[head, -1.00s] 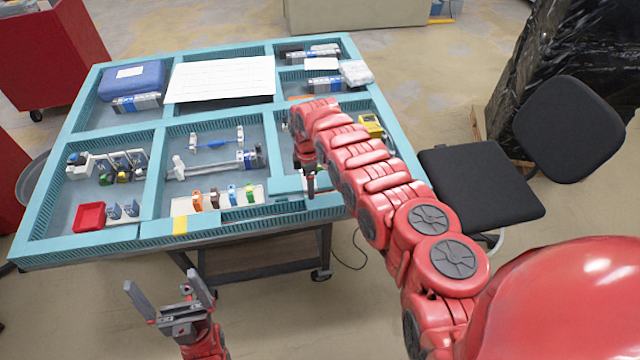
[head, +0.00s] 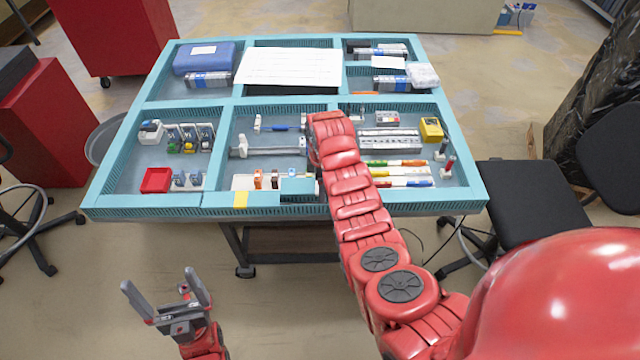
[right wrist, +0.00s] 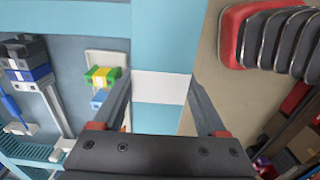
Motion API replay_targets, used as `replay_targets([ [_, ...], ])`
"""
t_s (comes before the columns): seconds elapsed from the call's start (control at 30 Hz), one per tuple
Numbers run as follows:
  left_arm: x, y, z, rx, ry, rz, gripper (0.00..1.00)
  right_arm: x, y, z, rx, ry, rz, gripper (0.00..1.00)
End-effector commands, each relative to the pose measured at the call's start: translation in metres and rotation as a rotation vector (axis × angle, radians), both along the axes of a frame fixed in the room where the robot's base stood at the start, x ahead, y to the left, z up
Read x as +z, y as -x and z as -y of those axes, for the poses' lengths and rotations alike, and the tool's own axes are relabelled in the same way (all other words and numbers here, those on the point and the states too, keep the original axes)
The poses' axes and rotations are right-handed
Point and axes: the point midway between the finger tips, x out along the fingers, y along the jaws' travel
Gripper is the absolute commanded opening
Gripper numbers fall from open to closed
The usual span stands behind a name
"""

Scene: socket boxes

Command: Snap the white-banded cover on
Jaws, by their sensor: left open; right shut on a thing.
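The white-banded cover (right wrist: 163,88) is a teal strip with a white band, in the right wrist view. My right gripper (right wrist: 161,82) is shut on it, one finger at each side of the band. It is at the front wall of the teal table frame; I cannot tell whether it touches the wall. In the head view a teal piece (head: 298,187), likely this cover, shows beside my right arm, which hides the right gripper. My left gripper (head: 158,280) is open and empty, in front of the table at lower left.
A yellow band (head: 240,200) marks the front wall left of the cover. A green-yellow terminal block (right wrist: 102,77) stands just inside the wall. A black chair (head: 535,205) is at right.

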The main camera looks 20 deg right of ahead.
Motion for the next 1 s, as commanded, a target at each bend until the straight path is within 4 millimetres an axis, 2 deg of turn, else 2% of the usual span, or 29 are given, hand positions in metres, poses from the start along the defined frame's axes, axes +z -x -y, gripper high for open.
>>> replay_targets([
  [0.3,-0.015,0.0,0.0,0.0,0.0,0.0,1.0,-0.042,0.001,-0.001,-0.001,0.0,-0.005,0.0],
  [1.0,-0.018,0.0,0.0,0.0,0.0,0.0,1.0,-0.039,0.0,0.0,0.0,0.0,0.0,0.0],
])
